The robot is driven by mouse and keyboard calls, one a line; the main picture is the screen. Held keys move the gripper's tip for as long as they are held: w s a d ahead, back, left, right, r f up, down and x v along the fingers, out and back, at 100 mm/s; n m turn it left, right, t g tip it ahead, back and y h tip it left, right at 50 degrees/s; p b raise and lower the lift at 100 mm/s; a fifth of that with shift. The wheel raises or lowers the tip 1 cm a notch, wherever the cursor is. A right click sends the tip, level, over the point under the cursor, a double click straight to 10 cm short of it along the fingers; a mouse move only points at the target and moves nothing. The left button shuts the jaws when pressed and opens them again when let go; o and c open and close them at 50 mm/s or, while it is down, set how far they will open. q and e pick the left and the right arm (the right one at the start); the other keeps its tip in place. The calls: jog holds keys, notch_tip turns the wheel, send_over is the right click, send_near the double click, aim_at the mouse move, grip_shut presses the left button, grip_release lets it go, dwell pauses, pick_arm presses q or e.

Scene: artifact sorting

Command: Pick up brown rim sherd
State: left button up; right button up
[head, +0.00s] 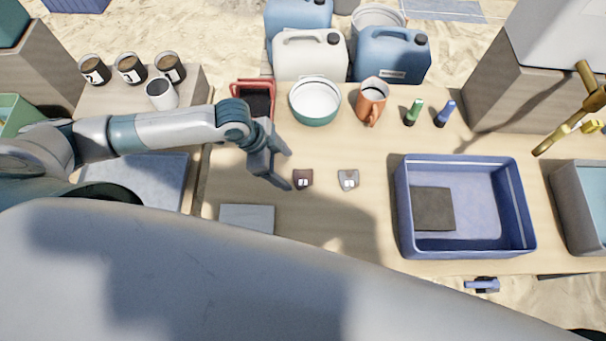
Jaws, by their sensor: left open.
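The brown rim sherd (303,179) is a small dark brown piece with a white label. It lies flat on the wooden table, left of a similar grey sherd (348,180). My left gripper (287,171) comes in from the left and is open and empty. Its fingers point to the right and down, just left of the brown sherd. I cannot tell the height of the fingers above the table. My right gripper is not in view.
A blue bin (402,205) with a dark square inside stands to the right. A white-and-teal bowl (315,103), an orange jug (371,101), a red tray (254,98) and green and blue brushes stand behind. A grey pad (247,218) lies in front. Table around the sherds is clear.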

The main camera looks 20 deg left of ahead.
aim_at(301, 178)
pick_arm(q)
jog(key=shift+d+f, duration=0.1)
jog(key=shift+f, duration=0.1)
jog(key=shift+d+f+p, duration=0.3)
jog(key=shift+d, duration=0.05)
jog(key=x, duration=0.1)
jog(key=p+x, duration=0.1)
jog(key=x, duration=0.1)
jog(key=shift+d+r, duration=0.15)
jog(key=shift+d, duration=0.1)
jog(key=shift+x, duration=0.75)
jog(key=shift+w+a, duration=0.1)
jog(key=shift+c, duration=0.4)
jog(key=c, duration=1)
jog(key=shift+r, duration=0.15)
jog(key=shift+c, duration=0.2)
